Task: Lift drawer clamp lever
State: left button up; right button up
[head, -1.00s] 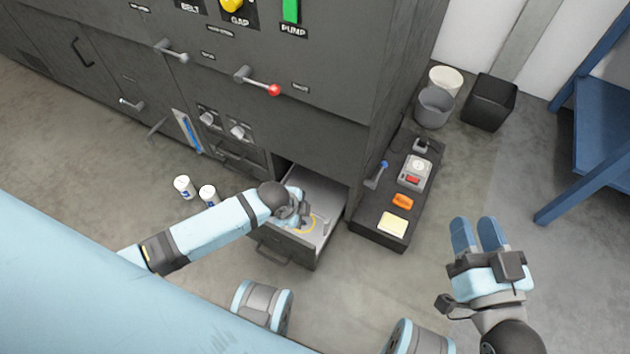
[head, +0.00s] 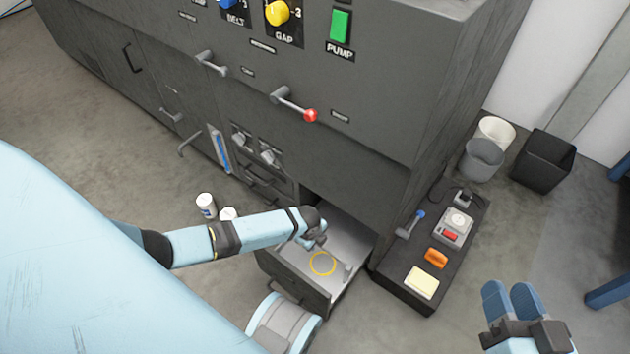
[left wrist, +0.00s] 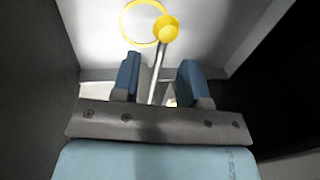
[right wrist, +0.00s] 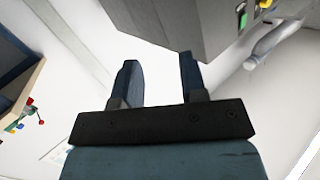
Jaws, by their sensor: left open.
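The open drawer (head: 287,287) juts from the lower part of the dark grey machine. In the left wrist view, a thin metal lever with a yellow knob (left wrist: 166,28) stands between my left fingers, which show gaps on both sides of it. A yellow ring (left wrist: 143,20) lies on the drawer's pale floor beside the knob; it also shows in the head view (head: 322,264). My left gripper (left wrist: 160,80) is open around the lever, inside the drawer; in the head view it is mostly hidden by its own wrist. My right gripper (head: 508,298) is open and empty, out to the right.
A low dark bench (head: 400,283) right of the drawer holds a blue-knobbed lever (head: 412,223), an orange item (head: 435,257) and a yellow pad (head: 422,283). Bins (head: 482,160) stand behind it. White cups (head: 206,206) stand on the floor left of the drawer.

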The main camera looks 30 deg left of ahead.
pick_arm(q)
jog(key=shift+w+f+b, duration=0.15)
jog(key=shift+f+b, duration=0.05)
jog(key=shift+f, duration=0.4)
jog(key=shift+w+f+b, duration=0.15)
jog(key=shift+f+b, duration=0.05)
jog(key=shift+f, duration=0.35)
pick_arm(e)
jog(key=shift+w+d+r+n+t, duration=0.15)
jog(key=shift+w+d+n+t, duration=0.15)
jog(key=shift+w+n, duration=0.2)
pick_arm(q)
grip_shut()
jog(key=shift+r, duration=0.1)
pick_arm(e)
jog(key=shift+r, duration=0.15)
